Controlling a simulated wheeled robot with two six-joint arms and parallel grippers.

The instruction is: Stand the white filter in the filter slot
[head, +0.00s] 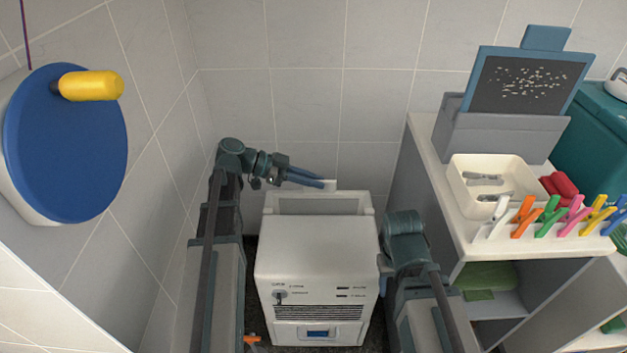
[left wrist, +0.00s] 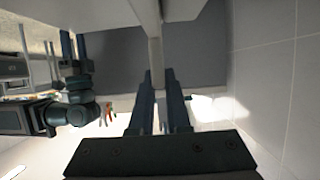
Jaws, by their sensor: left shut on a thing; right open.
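The white machine (head: 317,250) stands on the floor between my arms, with a grey recess (head: 318,204) along its top at the back, which looks like the filter slot. My left gripper (head: 322,182) reaches over from the left and is shut on a small white piece (head: 330,185), which looks like the top of the white filter. It is at the machine's back edge; how deep the filter sits is hidden. In the left wrist view, a pale upright strip (left wrist: 155,65) shows between the fingertips. My right gripper (left wrist: 73,45) is open and empty in the left wrist view.
A shelf counter (head: 425,150) stands at the right with a cream tray (head: 460,190), several coloured clothes pegs (head: 550,217) and a dark framed board (head: 525,85). A blue round disc (head: 65,150) with a yellow handle (head: 92,86) is on the left wall. A tiled wall closes the back.

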